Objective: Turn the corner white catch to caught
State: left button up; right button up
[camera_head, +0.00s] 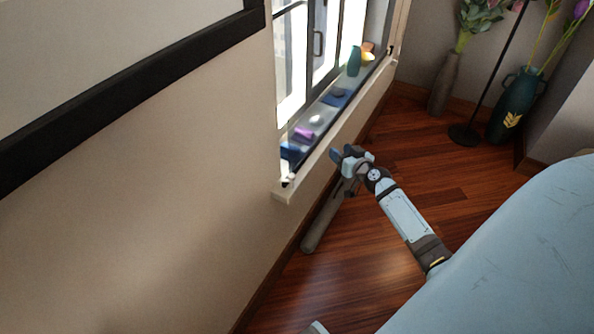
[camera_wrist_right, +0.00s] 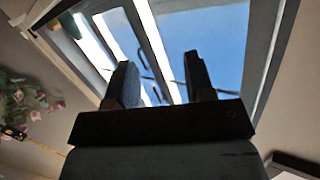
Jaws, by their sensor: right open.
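The window (camera_head: 325,40) is set in the wall at upper middle, with a dark handle (camera_head: 318,43) on its frame. I cannot make out a white catch for certain in either view. My right gripper (camera_head: 341,156) is in front of the sill, apart from it, near its front edge. In the right wrist view its two dark fingers (camera_wrist_right: 160,65) are spread apart with nothing between them, and the window (camera_wrist_right: 215,40) fills the space beyond. My left gripper is not seen.
The sill holds a purple item (camera_head: 303,134), a white round item (camera_head: 316,119), a teal vase (camera_head: 354,61) and other small things. A tall vase (camera_head: 444,84), a dark green vase (camera_head: 514,104) and a stand base (camera_head: 464,135) occupy the far corner.

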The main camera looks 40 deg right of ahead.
jog(key=s+a+n+g+y+b, duration=0.4)
jog(key=s+a+n+y+b, duration=0.3)
jog(key=a+n+y, duration=0.15)
jog(key=b, duration=0.2)
send_near(292, 176)
jog(key=x, duration=0.7)
jog(key=shift+w+f, duration=0.15)
jog(key=shift+w, duration=0.1)
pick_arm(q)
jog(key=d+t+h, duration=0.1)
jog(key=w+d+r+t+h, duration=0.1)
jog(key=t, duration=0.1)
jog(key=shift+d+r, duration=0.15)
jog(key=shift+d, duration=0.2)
pick_arm(e)
jog(key=shift+w+a+f, duration=0.1)
jog(key=shift+w+a, duration=0.1)
jog(key=shift+w, duration=0.05)
jog(key=shift+c, duration=0.2)
jog(key=c, duration=0.8)
jog(key=shift+h, duration=0.25)
